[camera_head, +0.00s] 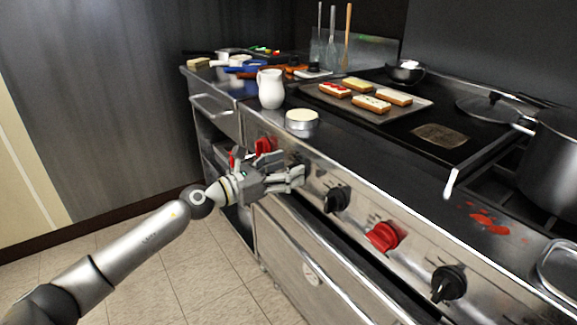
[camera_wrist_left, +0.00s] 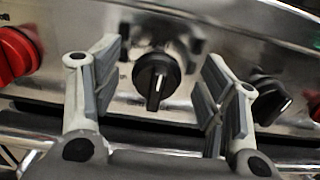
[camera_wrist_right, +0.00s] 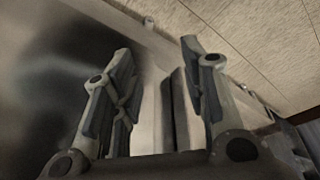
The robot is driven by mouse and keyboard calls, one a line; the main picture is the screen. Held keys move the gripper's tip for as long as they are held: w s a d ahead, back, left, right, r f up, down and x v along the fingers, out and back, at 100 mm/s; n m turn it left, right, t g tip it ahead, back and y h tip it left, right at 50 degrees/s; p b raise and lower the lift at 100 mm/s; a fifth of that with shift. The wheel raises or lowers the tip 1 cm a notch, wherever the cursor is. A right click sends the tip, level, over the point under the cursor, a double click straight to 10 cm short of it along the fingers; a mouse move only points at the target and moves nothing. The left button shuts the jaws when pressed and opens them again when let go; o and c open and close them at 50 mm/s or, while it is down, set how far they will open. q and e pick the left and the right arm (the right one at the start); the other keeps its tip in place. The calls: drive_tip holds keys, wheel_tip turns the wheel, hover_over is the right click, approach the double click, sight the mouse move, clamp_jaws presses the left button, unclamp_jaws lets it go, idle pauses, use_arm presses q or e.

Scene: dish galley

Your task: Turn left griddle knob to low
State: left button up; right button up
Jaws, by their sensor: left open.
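My left gripper (camera_head: 296,176) is open at the front panel of the range. In the left wrist view its two fingers (camera_wrist_left: 160,92) stand apart on either side of a black knob (camera_wrist_left: 157,78), whose pale pointer line faces down. The fingers look clear of the knob; whether they reach past its face I cannot tell. In the head view the gripper hides this knob. Another black knob (camera_head: 336,198) is just right of the gripper and shows in the left wrist view (camera_wrist_left: 270,100). My right gripper (camera_wrist_right: 160,85) is open and empty, seen only in its own wrist view.
A red knob (camera_head: 265,146) is left of the gripper; another red knob (camera_head: 384,236) and a black knob (camera_head: 448,283) are to the right. A white pitcher (camera_head: 270,88), a round container (camera_head: 301,121), a tray (camera_head: 325,97) of pastries and a pot (camera_head: 552,155) stand on top.

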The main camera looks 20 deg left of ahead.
use_arm(q)
drive_tip(key=shift+w+d, duration=0.3)
drive_tip(key=shift+w, duration=0.1)
use_arm(e)
drive_tip(key=shift+f, duration=0.15)
use_arm(q)
drive_tip(key=c, duration=1.1)
drive_tip(key=shift+o, duration=0.2)
drive_tip(key=n+p, duration=0.2)
drive_tip(key=n, duration=0.1)
drive_tip(key=shift+w+a+r, duration=0.1)
drive_tip(key=shift+w+a, duration=0.05)
drive_tip(key=shift+a, duration=0.1)
drive_tip(key=n+p, duration=0.2)
drive_tip(key=n, duration=0.1)
drive_tip(key=shift+w+a+f, duration=0.15)
drive_tip(key=shift+a+f, duration=0.05)
drive_tip(key=shift+f+n+p, duration=0.1)
drive_tip(key=shift+n+p, duration=0.25)
drive_tip(key=shift+n, duration=0.15)
use_arm(e)
drive_tip(key=s+f+g, duration=0.1)
drive_tip(key=s+f, duration=0.3)
drive_tip(key=f, duration=1.1)
drive_tip(key=shift+d+f, duration=0.15)
